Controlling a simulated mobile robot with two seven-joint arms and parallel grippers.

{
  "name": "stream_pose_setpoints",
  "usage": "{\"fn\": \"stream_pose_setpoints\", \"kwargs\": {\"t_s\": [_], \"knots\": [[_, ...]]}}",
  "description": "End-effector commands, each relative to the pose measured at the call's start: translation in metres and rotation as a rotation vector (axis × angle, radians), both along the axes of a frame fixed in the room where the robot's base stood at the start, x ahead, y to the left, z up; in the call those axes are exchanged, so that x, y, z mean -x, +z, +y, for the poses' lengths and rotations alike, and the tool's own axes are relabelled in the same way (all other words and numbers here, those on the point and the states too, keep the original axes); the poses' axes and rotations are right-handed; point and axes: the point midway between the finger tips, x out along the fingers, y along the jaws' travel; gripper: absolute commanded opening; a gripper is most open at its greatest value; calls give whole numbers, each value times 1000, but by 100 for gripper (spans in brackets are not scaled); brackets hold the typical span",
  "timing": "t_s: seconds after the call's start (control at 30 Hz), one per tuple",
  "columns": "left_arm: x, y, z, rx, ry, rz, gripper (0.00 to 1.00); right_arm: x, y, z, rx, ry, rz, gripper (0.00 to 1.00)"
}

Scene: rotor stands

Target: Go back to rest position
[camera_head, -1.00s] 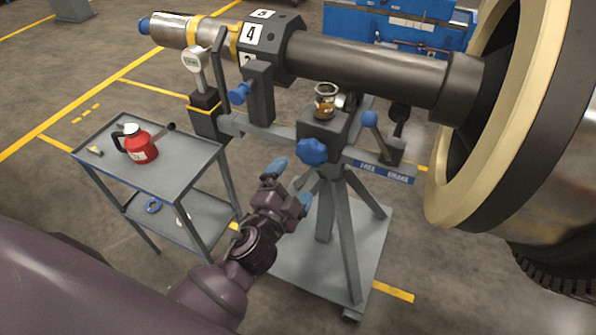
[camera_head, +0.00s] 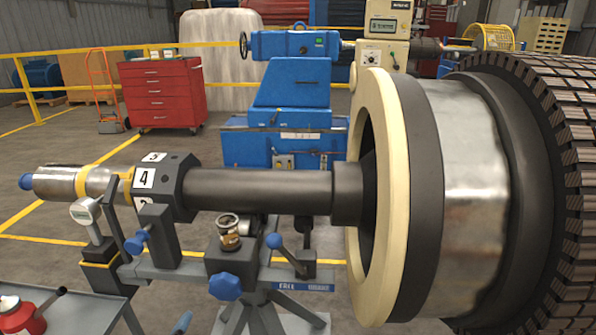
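Only one blue fingertip of my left gripper (camera_head: 182,323) shows, at the bottom edge of the head view, near the foot of the rotor stand. The rest of that gripper is below the picture, so its opening and anything in it are hidden. My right gripper is not in view. The rotor shaft (camera_head: 260,188) lies level on the grey stand (camera_head: 170,268), with a dark numbered collar (camera_head: 175,184) on it. A dial gauge (camera_head: 85,211) stands at the left of the stand. A small glass-and-brass cup (camera_head: 229,233) sits on the stand by a blue knob (camera_head: 225,287).
A grey cart (camera_head: 85,312) with a red can (camera_head: 22,318) is at the lower left. The large rotor (camera_head: 470,180) with its cream ring (camera_head: 378,150) fills the right. Behind are a blue machine (camera_head: 290,95), a red tool cabinet (camera_head: 163,93) and a yellow railing.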

Motion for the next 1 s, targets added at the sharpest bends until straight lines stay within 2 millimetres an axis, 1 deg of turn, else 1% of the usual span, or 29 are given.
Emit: {"fn": "stream_pose_setpoints", "kwargs": {"t_s": [0.03, 0.17, 0.27, 0.37, 0.4, 0.5, 0.6, 0.7, 0.8, 1.0], "knots": [[4, -10, 6, 67, 9, 40, 100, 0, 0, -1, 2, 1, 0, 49], [24, -39, 22, 247, 42, 153, 100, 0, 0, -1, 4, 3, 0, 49], [46, -64, 35, 379, 76, 244, 100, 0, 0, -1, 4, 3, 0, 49], [74, -89, 50, 496, 121, 334, 100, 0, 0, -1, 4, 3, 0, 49], [87, -99, 56, 538, 142, 368, 100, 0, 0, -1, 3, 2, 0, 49], [118, -119, 70, 610, 190, 436, 100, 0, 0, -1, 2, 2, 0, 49], [142, -132, 82, 621, 228, 475, 100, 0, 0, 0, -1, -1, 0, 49], [158, -140, 87, 612, 249, 501, 100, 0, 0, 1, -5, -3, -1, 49], [166, -143, 89, 610, 258, 513, 100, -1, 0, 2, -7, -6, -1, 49], [167, -144, 89, 609, 259, 514, 100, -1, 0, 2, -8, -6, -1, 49]]}}
